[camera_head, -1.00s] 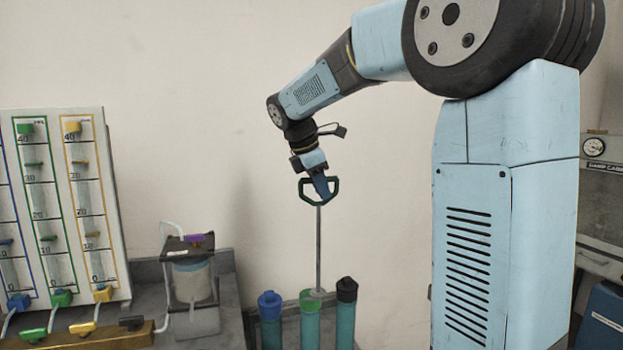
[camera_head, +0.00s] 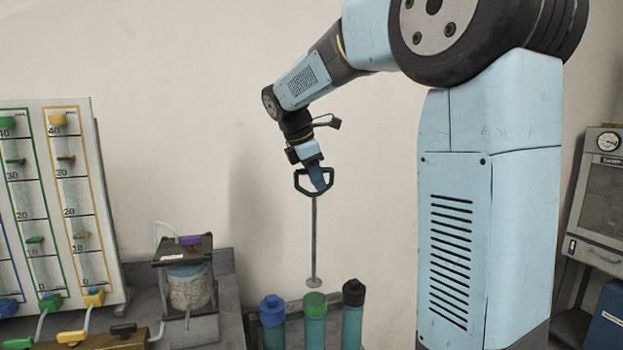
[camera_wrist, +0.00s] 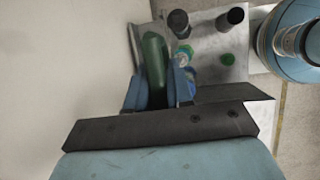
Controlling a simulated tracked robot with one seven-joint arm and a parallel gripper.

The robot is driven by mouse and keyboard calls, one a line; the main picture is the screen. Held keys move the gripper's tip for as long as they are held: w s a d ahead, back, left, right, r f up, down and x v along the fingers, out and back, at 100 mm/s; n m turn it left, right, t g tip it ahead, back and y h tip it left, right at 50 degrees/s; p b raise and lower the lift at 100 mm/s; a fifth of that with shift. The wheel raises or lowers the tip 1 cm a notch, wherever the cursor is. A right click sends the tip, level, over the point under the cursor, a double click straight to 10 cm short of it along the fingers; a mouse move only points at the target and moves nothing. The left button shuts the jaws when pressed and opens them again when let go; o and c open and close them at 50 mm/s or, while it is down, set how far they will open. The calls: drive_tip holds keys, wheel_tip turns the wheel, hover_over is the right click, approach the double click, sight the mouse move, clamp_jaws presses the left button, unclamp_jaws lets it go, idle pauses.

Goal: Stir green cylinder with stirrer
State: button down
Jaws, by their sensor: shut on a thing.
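My gripper (camera_head: 316,176) is shut on the green handle of the stirrer (camera_head: 314,235). The stirrer hangs nearly upright, its thin grey rod ending in a small flat disc. In the head view the disc shows just above the green cylinder (camera_head: 315,320), which has a green top and a teal body. The disc and the green top appear apart. In the wrist view the green handle (camera_wrist: 154,65) lies between the blue fingers, and green, blue and black tops show beyond it. The lower part of the green cylinder is out of the frame.
A blue-topped cylinder (camera_head: 272,325) stands left of the green one and a black-topped cylinder (camera_head: 353,315) stands right. A jar in a frame (camera_head: 188,285) and a marked gauge panel (camera_head: 55,200) are farther left. A cabinet with a dial (camera_head: 600,200) is at the far right.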

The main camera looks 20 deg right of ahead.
drive_tip(key=shift+d, duration=0.15)
drive_tip(key=shift+f, duration=1.6)
drive_tip(key=shift+s, duration=0.1)
drive_tip(key=shift+f, duration=0.15)
wheel_tip(320, 180, down, 7)
idle(1.0)
drive_tip(key=shift+f, duration=0.2)
